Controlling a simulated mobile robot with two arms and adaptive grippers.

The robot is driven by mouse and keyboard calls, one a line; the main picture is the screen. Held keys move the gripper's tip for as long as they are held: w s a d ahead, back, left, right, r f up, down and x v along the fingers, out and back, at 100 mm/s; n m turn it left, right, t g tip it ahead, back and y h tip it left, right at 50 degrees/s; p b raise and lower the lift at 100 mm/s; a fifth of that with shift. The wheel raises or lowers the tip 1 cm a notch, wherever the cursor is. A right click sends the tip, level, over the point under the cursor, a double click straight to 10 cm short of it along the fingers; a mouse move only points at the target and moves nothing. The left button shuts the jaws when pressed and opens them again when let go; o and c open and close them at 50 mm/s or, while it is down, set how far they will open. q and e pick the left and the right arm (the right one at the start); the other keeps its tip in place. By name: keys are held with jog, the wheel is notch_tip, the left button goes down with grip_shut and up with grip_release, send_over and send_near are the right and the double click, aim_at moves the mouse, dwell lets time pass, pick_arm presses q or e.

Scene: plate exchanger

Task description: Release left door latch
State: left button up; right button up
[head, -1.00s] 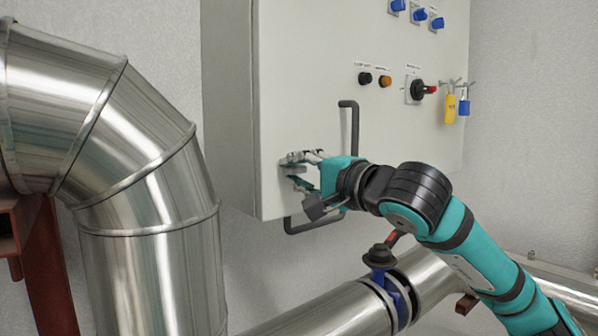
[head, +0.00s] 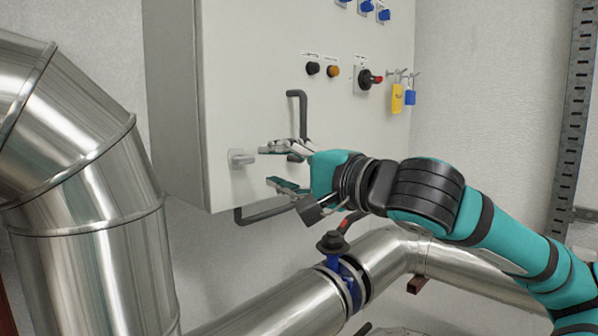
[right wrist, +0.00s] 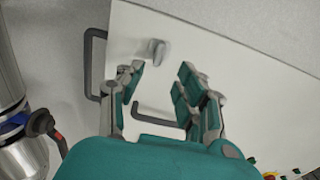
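The light grey latch (head: 241,158) sits on the front of the white cabinet door, near its lower left corner. It also shows in the right wrist view (right wrist: 158,51), just beyond the fingertips. My right gripper (head: 268,166) is open and empty, with its fingers pointing left at the latch and a small gap between them. In the right wrist view the two fingers (right wrist: 156,80) stand apart with only the door behind them. My left gripper is in neither view.
A black vertical handle (head: 299,117) is on the door above my right gripper, and a lower black bar (head: 262,212) is under it. Large metal pipes (head: 85,200) stand at the left. A pipe with a blue valve (head: 345,274) runs below my right arm.

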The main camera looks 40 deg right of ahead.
jog(key=shift+s+f, duration=0.1)
jog(key=shift+s, duration=2)
